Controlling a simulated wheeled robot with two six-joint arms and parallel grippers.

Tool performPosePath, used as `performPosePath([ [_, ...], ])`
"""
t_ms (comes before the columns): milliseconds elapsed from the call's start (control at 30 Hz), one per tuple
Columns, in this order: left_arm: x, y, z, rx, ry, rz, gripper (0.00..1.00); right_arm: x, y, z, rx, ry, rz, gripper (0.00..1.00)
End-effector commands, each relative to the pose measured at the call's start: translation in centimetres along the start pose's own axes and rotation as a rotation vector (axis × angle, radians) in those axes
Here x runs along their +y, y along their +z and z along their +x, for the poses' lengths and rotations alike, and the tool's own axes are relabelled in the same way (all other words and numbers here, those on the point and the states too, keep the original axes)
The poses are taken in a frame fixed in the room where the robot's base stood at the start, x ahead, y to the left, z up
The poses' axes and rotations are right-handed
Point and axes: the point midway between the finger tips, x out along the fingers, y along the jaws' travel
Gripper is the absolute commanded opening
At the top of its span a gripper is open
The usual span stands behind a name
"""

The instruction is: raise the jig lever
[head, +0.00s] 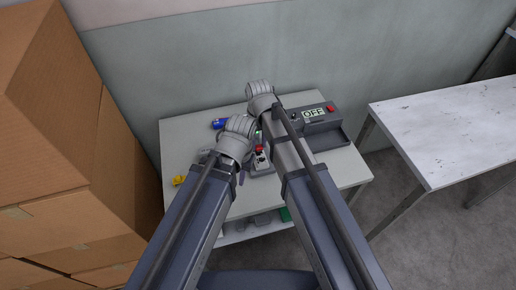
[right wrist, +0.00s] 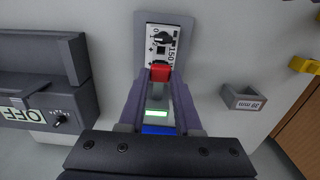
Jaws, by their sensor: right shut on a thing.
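The jig is a dark grey plate (right wrist: 181,45) with a white label panel, a black knob and a red block, which looks like the lever's grip (right wrist: 160,72). In the head view the red grip (head: 259,148) shows between my two wrists. My right gripper (right wrist: 160,80) has its purple-grey fingers on either side of the red grip, shut on it. The lever's shaft and exact angle are hidden. A lit green display (right wrist: 156,113) shows between the fingers. My left gripper (head: 240,175) is just left of the jig, mostly hidden behind its own wrist; its jaws cannot be made out.
A grey box with an OFF display (head: 312,112) and red button stands at right on the white table (head: 345,170). A small labelled bin (right wrist: 243,100) is beside the jig. A yellow item (head: 178,180) lies at the left edge. Cardboard boxes (head: 50,110) stand left.

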Motion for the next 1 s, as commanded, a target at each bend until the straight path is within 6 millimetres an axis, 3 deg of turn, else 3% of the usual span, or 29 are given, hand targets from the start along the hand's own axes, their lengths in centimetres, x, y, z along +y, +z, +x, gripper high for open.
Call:
performPosePath([
  [1000, -0.1, 0.1, -1.5, 0.000, 0.000, 0.000, 0.23, 0.0, -1.1, -1.5, 0.002, 0.000, 0.000, 0.15],
])
